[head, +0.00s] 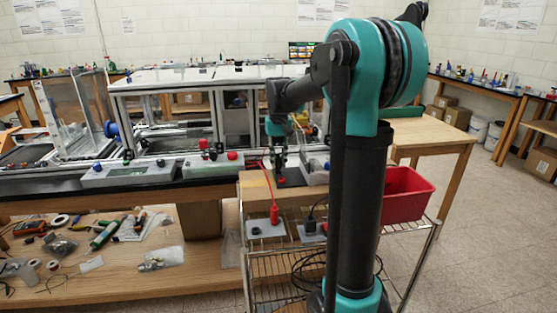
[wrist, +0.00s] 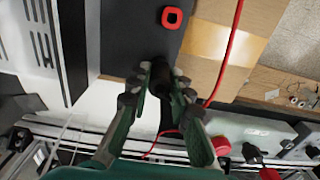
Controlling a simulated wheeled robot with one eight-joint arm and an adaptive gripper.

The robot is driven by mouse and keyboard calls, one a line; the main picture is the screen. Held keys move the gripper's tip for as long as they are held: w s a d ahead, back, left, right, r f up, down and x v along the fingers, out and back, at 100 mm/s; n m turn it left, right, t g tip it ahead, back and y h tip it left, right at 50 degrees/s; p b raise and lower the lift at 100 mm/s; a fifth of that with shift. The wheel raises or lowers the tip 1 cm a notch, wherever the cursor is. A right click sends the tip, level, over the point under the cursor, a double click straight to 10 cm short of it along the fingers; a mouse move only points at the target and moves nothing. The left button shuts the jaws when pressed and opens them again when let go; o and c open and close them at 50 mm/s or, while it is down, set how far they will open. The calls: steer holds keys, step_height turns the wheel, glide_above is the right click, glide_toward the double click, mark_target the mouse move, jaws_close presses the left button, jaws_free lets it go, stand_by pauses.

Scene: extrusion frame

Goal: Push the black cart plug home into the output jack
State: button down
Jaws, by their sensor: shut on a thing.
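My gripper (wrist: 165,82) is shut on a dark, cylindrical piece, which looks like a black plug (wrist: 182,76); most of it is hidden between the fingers. It is held over a dark panel (wrist: 135,45), and how deep it sits in a jack cannot be seen. A red square-rimmed jack (wrist: 172,17) shows on the panel, apart from the fingertips. In the head view my gripper (head: 279,168) is low at the bench's front edge, above the cart. Another black plug (head: 310,224) stands in a box on the cart, with a black cable.
A red plug (head: 275,214) with a red cable stands in a grey box on the cart. The red cable (wrist: 228,50) passes close beside my gripper. A cardboard box (wrist: 215,45) lies beside the panel. A red bin (head: 405,195) stands right of my arm. Grey boxes (head: 128,174) line the bench.

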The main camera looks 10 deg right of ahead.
steer(key=shift+f, duration=0.3)
steer(key=c, duration=1.3)
jaws_free()
step_height(320, 180, up, 12)
